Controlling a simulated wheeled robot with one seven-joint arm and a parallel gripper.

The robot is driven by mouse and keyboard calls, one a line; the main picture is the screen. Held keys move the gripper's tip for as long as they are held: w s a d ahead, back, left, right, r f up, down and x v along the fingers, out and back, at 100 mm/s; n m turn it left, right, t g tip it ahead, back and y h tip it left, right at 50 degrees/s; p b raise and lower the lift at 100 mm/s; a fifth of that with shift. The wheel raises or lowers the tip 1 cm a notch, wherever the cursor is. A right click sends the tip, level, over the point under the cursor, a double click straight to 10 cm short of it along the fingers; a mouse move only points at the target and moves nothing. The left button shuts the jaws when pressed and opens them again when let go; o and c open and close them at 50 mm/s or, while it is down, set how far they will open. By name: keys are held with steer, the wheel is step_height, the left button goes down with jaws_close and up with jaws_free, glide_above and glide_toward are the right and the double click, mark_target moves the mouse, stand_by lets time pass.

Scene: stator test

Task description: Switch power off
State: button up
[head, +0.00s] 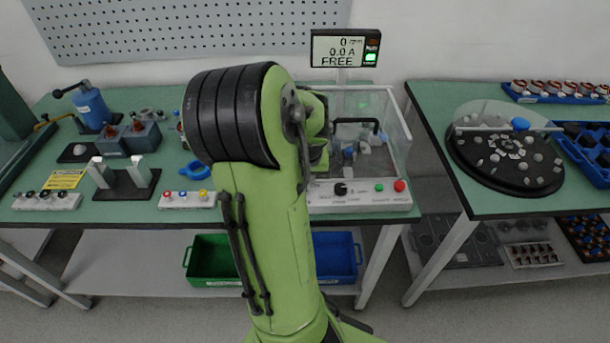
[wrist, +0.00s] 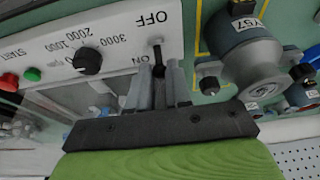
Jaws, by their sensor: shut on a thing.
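The power switch (wrist: 157,58) is a small black lever on the white control panel, between the printed OFF and ON labels, in the wrist view. The lever points down toward my gripper, on the side of the ON label. My gripper (wrist: 158,85) is shut on the lever, with grey fingers on either side of it. In the head view, the white control panel (head: 360,202) shows at the front of the test stand. My own arm hides the gripper and the switch there. The display (head: 345,48) reads 0 rpm, 0.0 A and FREE, with a green lamp lit.
A black dial (wrist: 87,61), a green button (wrist: 32,74) and a red button (wrist: 9,81) are on the same panel. A grey cylindrical part (wrist: 245,50) stands close right of my gripper. A clear enclosure (head: 395,125) rises behind the panel.

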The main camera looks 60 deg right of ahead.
steer(key=shift+a, duration=0.15)
steer(key=shift+s+a, duration=0.35)
steer(key=shift+a, duration=0.25)
steer(key=shift+s+a, duration=0.3)
steer(key=shift+a, duration=0.25)
steer(key=o, duration=0.5)
steer(key=p+v, duration=0.4)
steer(key=v, duration=0.2)
steer(key=shift+p, duration=0.4)
